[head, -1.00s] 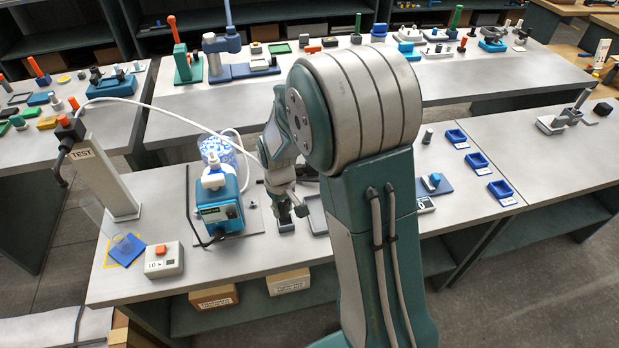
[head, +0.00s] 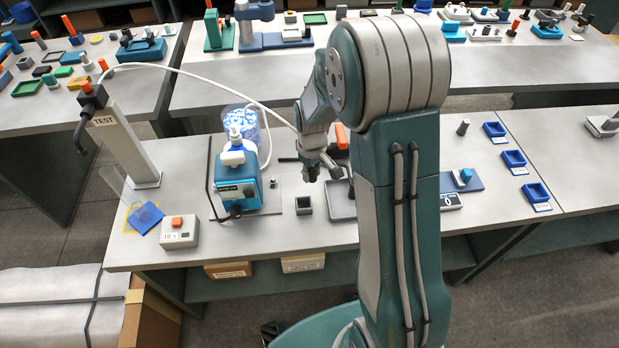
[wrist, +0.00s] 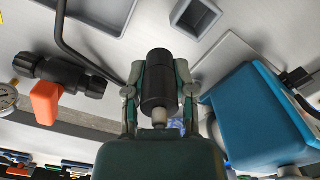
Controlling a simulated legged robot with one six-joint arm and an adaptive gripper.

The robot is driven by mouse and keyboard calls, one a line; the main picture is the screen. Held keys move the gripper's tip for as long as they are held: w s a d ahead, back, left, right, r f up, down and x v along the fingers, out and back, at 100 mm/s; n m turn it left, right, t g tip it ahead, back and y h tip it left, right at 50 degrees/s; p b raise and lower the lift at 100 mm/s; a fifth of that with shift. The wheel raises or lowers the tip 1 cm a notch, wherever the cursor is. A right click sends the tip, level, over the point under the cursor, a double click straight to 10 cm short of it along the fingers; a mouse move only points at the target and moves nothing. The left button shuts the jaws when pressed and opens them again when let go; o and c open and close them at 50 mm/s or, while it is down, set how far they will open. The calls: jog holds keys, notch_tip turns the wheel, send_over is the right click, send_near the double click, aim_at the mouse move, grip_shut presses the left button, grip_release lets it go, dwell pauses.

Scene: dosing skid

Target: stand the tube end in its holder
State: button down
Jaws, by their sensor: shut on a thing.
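In the wrist view my gripper (wrist: 158,92) is closed around a thick black cylinder (wrist: 157,70) with a pale neck, which I take to be the tube end. The holder, a small dark grey square cup (head: 304,206), stands open and empty on the bench in the head view. It also shows at the top of the wrist view. In the head view my gripper (head: 324,172) is above and to the right of the holder, apart from it. The held piece is hard to make out there. A white tube (head: 190,72) arches from the TEST post towards my wrist.
The blue pump (head: 236,185) stands left of the holder, with a clear blue-patterned vessel (head: 244,122) behind it. A grey tray (head: 341,208) lies right of the holder. An orange-handled black valve (wrist: 45,100) lies left of my gripper in the wrist view.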

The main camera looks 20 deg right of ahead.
send_over(307, 185)
jog(key=f, duration=0.4)
jog(key=shift+s+a+f, duration=0.1)
jog(key=shift+a+f, duration=0.1)
jog(key=shift+f, duration=0.15)
jog(key=shift+d+f, duration=0.15)
jog(key=shift+f, duration=0.7)
jog(key=shift+d+f, duration=0.1)
jog(key=shift+f, duration=0.75)
jog(key=shift+f, duration=0.15)
jog(key=shift+c, duration=2.2)
grip_release()
jog(key=shift+a, duration=0.1)
